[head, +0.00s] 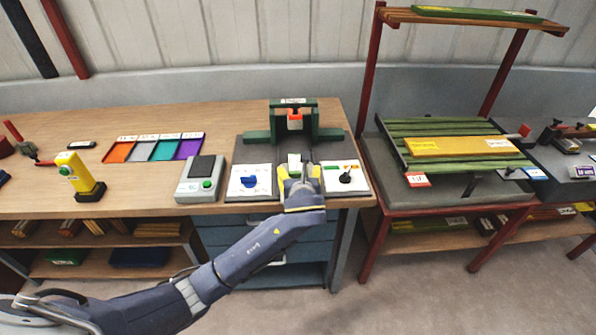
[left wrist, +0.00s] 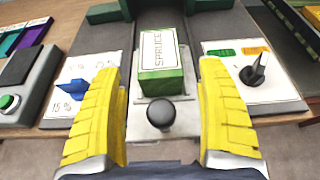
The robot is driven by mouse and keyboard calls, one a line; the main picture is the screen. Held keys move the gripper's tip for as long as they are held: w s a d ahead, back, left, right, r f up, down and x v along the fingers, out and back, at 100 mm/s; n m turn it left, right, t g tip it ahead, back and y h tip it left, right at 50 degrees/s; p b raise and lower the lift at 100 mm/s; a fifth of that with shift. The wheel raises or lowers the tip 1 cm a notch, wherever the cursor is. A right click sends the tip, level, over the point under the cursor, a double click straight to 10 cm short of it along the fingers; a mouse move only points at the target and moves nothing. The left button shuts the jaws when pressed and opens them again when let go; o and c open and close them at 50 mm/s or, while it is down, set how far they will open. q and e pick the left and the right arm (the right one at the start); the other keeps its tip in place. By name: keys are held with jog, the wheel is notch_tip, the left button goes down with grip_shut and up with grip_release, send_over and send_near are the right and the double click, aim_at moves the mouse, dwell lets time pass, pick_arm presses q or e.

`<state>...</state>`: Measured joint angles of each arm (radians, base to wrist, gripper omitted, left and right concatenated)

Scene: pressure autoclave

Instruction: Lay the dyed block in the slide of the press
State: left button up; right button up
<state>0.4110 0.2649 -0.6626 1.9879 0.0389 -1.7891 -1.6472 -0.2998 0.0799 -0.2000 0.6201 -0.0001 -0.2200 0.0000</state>
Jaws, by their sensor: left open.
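The dyed block (left wrist: 162,58) is green with a white top label reading SPRUCE. It sits on the pale metal slide (left wrist: 146,125) of the press, behind the slide's round black knob (left wrist: 160,114). It also shows in the head view (head: 294,160), just beyond my gripper. The green press (head: 277,122) stands behind it, with an orange part (head: 294,116) under its crossbar. My left gripper (head: 298,176) is open, its yellow fingers (left wrist: 160,78) spread on both sides of the knob and the block's near end, with gaps visible to the block. My right gripper is out of view.
A card with a blue knob (head: 250,182) lies left of the slide, and one with a black knob (head: 345,178) lies right. A grey device (head: 201,178) with a green button, coloured trays (head: 152,149) and a yellow post (head: 78,174) stand further left. A slatted rack (head: 455,130) stands right.

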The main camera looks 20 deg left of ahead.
pick_arm(q)
jog(key=v, duration=0.8)
